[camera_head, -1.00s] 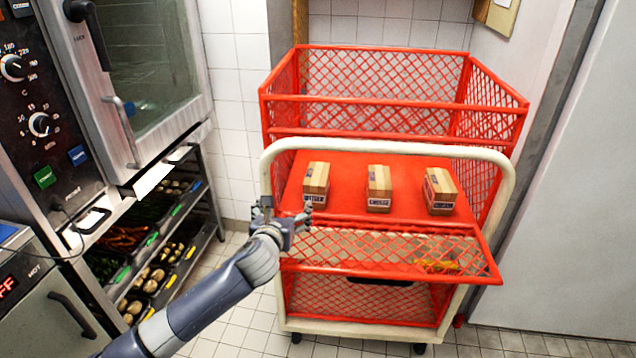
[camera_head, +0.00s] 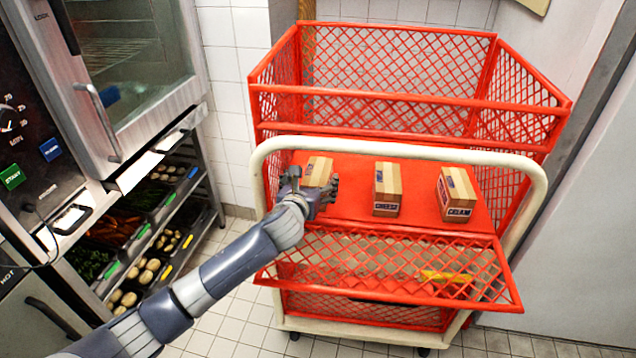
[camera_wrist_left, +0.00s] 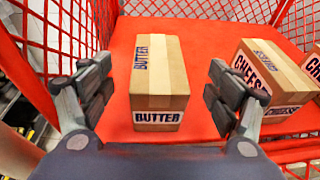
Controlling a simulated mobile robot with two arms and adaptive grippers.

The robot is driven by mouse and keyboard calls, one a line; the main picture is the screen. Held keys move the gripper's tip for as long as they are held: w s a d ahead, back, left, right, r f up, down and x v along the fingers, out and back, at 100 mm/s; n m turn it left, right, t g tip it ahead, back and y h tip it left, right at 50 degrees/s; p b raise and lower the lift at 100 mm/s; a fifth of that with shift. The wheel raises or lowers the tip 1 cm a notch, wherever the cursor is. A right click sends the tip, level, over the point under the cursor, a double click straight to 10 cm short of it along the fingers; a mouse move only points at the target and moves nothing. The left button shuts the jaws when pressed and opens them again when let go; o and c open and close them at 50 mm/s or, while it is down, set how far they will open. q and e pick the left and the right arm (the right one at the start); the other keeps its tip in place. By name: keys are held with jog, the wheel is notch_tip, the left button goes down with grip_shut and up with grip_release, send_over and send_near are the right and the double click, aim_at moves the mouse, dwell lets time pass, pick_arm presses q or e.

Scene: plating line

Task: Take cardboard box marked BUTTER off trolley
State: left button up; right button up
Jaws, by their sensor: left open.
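The cardboard box marked BUTTER (camera_head: 318,171) stands on the red shelf of the trolley (camera_head: 352,166), leftmost of three boxes. In the left wrist view the BUTTER box (camera_wrist_left: 160,85) stands upright between and ahead of the fingers, with its label facing me. My left gripper (camera_head: 308,190) is at the near side of the box and hides its lower part in the head view. In the left wrist view the left gripper (camera_wrist_left: 162,95) is open, with a finger on each side of the box and a gap on both sides. My right gripper is not in view.
The CHEESE box (camera_wrist_left: 268,80) stands just right of the right finger; it also shows mid-shelf (camera_head: 387,188). A third box (camera_head: 457,194) stands further right. The lowered red mesh flap (camera_head: 390,268) and cream handle frame (camera_head: 400,150) are in front. An oven and vegetable rack are left.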

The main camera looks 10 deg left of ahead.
aim_at(317, 172)
pick_arm(q)
jog(key=shift+w+f, duration=0.25)
jog(key=shift+w, duration=0.3)
jog(key=shift+w+f, duration=0.15)
jog(key=shift+w, duration=0.15)
jog(key=shift+w+f, duration=0.1)
jog(key=shift+w, duration=0.6)
jog(key=x, duration=0.3)
jog(key=shift+a+f, duration=0.1)
jog(key=shift+w+f+b, duration=0.1)
jog(key=shift+w+b, duration=0.2)
jog(key=shift+w, duration=0.15)
pick_arm(e)
jog(key=shift+w+a+f, duration=0.2)
jog(key=shift+w+f, duration=0.15)
pick_arm(q)
jog(key=shift+c, duration=0.2)
pick_arm(e)
jog(key=shift+s, duration=0.2)
pick_arm(q)
jog(key=c, duration=1.4)
jog(key=shift+c, duration=1)
pick_arm(e)
jog(key=shift+d, duration=0.1)
